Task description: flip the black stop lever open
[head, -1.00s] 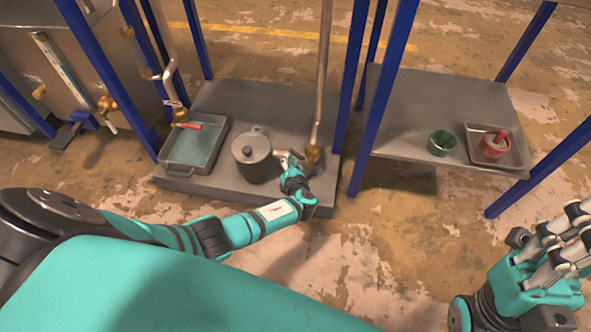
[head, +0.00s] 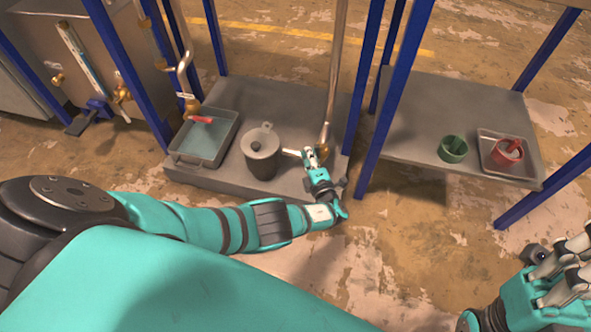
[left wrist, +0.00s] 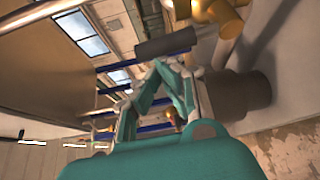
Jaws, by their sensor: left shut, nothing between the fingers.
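A dark grey bar (left wrist: 165,43), which looks like the black stop lever, lies across the view just beyond my left fingertips in the left wrist view. A brass fitting (left wrist: 222,12) is beside it. In the head view, the brass fitting (head: 325,146) sits at the foot of a vertical pipe; I cannot make out the lever clearly there. My left gripper (head: 309,156) is at this fitting, shut and empty. Its fingers (left wrist: 166,66) come together close to the bar; contact cannot be told. My right gripper (head: 568,262) is at the lower right, far from the fitting, partly cut off.
A tray (head: 205,140) with a red-handled item is farther left. Blue posts (head: 392,100) flank the platform.

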